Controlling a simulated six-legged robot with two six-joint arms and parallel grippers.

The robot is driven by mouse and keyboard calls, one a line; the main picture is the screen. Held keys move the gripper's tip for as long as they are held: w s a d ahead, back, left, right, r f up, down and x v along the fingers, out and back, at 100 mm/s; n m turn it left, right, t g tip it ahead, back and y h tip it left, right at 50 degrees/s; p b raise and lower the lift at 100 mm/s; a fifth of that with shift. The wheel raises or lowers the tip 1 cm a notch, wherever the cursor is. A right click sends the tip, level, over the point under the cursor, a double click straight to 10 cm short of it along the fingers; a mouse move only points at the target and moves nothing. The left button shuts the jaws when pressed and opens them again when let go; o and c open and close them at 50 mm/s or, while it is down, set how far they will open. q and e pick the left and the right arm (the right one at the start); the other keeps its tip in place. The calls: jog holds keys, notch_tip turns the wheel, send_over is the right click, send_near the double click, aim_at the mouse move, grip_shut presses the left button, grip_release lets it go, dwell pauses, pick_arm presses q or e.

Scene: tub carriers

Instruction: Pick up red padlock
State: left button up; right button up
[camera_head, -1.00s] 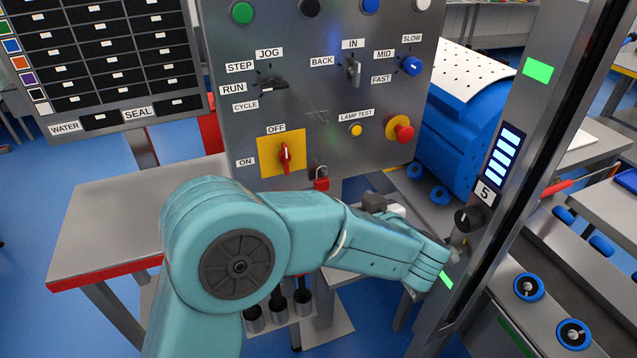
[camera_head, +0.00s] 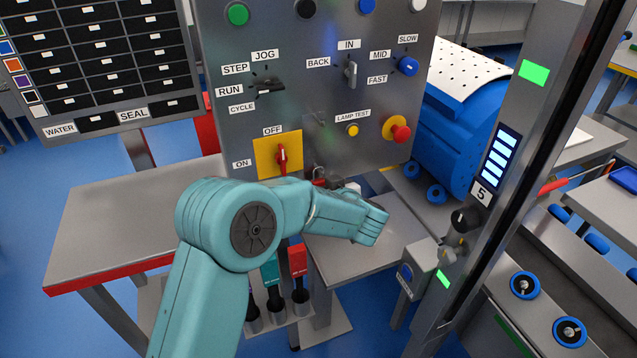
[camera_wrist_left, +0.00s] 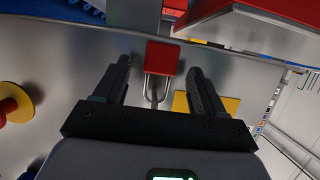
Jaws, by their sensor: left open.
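The red padlock (camera_head: 319,182) hangs by its metal shackle at the lower edge of the grey control panel (camera_head: 225,135), right of the red rotary switch. My arm partly hides it in the head view. In the left wrist view the padlock (camera_wrist_left: 163,58) shows red body and shackle, lying between the two fingertips with a gap on each side. My left gripper (camera_wrist_left: 160,64) is open and empty. In the head view the left gripper (camera_head: 336,183) is a small dark shape close beside the padlock, mostly hidden behind the wrist. My right gripper is not in view.
The red rotary switch (camera_head: 282,154) on its yellow plate is close left of the padlock. A red emergency button (camera_head: 400,132) is to the right. A grey table (camera_head: 135,215) stands at left. Red and teal handled items (camera_head: 297,262) stand below my arm.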

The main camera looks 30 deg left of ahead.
pick_arm(q)
jog(key=shift+w+a+f, duration=0.2)
jog(key=shift+w+a, duration=0.25)
jog(key=shift+a, duration=0.05)
jog(key=c, duration=1.2)
jog(key=shift+o, duration=0.2)
jog(key=shift+r, duration=0.1)
jog(key=shift+r, duration=0.15)
jog(key=s+d+r+b, duration=0.1)
jog(key=s+d, duration=1)
jog(key=d, duration=0.2)
jog(key=shift+s+d+b, duration=0.35)
